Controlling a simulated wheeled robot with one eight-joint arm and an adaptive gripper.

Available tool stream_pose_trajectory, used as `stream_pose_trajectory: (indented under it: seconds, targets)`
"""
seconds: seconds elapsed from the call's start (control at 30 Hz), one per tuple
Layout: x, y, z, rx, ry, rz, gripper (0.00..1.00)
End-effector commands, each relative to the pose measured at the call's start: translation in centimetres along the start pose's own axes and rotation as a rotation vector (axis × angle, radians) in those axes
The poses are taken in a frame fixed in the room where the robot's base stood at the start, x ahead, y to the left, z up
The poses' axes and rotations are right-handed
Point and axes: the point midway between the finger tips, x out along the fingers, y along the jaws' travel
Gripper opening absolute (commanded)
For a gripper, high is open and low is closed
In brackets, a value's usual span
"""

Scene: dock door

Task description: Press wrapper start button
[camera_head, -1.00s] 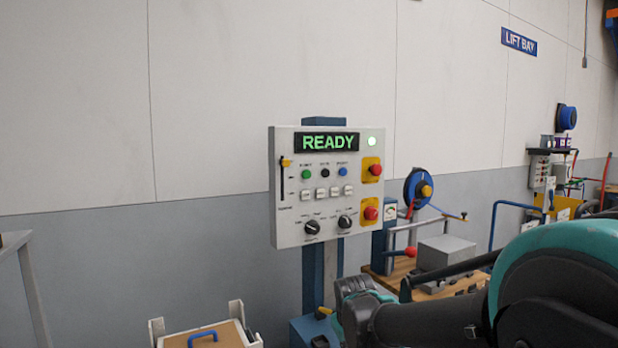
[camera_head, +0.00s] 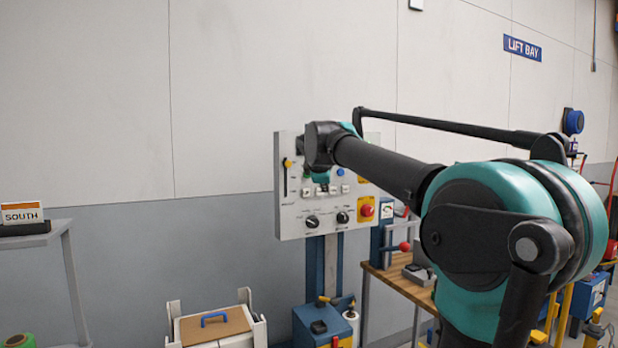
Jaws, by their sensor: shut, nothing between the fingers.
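The control panel (camera_head: 287,218) is a white upright box on a blue post. My arm's wrist covers its display and upper left part. My gripper (camera_head: 322,185), shut and empty, is mostly hidden by the dark and teal wrist in front of the button row. The blue button (camera_head: 340,172) shows just right of the wrist; the green and black buttons are hidden. White square buttons (camera_head: 345,189) show partly below. Labels are too small to read, and I cannot tell whether the gripper touches the panel.
Two black knobs (camera_head: 312,221) and a red button on a yellow plate (camera_head: 366,210) sit low on the panel. A wooden bench (camera_head: 400,285) stands right. A white bin with a brown board (camera_head: 215,325) is below left. A grey shelf (camera_head: 40,238) holds a SOUTH sign.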

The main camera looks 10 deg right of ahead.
Motion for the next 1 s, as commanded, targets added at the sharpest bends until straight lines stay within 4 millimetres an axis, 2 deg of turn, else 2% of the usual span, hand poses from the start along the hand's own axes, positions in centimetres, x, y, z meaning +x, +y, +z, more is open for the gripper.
stream_pose_trajectory:
  seconds: [0.1, 0.2, 0.57, 0.77, 1.0]
  targets:
    - [-0.8, 1.9, -0.5, -0.054, 0.005, 0.023, 0.00]
    - [-1.1, 2.6, -0.7, -0.077, 0.006, 0.033, 0.00]
    - [-1.2, 2.8, -0.7, -0.081, 0.007, 0.035, 0.00]
    - [-0.4, 3.3, -1.3, -0.081, 0.007, 0.034, 0.00]
    - [1.7, 4.8, -3.0, -0.080, 0.007, 0.034, 0.00]
